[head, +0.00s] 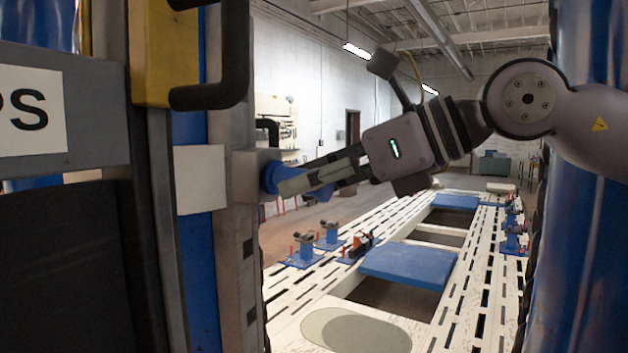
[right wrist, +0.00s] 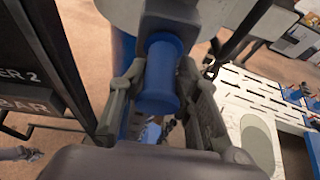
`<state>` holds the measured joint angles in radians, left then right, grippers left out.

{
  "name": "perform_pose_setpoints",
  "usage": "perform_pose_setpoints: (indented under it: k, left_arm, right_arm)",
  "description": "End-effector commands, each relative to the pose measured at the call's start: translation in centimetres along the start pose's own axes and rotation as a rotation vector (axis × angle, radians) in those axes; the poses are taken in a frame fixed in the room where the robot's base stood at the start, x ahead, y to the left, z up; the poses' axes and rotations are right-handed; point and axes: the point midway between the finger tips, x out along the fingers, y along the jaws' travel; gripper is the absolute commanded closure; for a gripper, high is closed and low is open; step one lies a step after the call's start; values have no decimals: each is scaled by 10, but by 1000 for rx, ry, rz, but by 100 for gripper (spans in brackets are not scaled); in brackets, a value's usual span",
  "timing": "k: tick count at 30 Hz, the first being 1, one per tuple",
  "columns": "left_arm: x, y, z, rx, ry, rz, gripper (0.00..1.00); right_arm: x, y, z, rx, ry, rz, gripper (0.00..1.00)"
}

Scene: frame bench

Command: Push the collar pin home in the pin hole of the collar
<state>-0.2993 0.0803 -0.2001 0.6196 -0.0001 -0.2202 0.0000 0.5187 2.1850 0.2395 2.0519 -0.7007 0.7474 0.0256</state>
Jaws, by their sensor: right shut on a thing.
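The collar (head: 250,178) is a grey block on the side of the upright post at left of centre in the head view. The collar pin (head: 270,177) is blue and stands out from the collar's right face. In the right wrist view the blue pin (right wrist: 160,75) shows as a flanged spool between the fingers, its far end meeting the grey collar (right wrist: 183,14). My right gripper (head: 292,184) reaches in from the right and is shut on the pin. The pin hole is hidden behind the pin, so its depth cannot be told. My left gripper is not in view.
A black handle (head: 238,60) and a yellow block (head: 163,55) sit above the collar on the post. A white slotted bench (head: 420,215) with blue pads and small fixtures lies behind and below. A blue column (head: 588,200) stands at right.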

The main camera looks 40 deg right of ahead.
Motion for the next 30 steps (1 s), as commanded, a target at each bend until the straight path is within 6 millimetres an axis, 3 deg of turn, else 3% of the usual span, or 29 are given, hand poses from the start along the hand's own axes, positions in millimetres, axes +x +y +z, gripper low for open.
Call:
perform_pose_setpoints:
  k: [3, 4, 14, 24, 30]
  left_arm:
    - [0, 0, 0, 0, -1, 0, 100]
    - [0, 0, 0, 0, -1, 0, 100]
    - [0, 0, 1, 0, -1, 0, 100]
    - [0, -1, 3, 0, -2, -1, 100]
    - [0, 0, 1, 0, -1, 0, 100]
  right_arm:
    - [-1, 0, 3, -1, -8, -1, 100]
    - [-1, 0, 3, -1, -8, -1, 68]
    - [0, 0, 1, 0, -4, 0, 46]
    - [-2, 0, 1, 0, -4, 0, 45]
    - [-22, 0, 2, -1, -9, -1, 45]
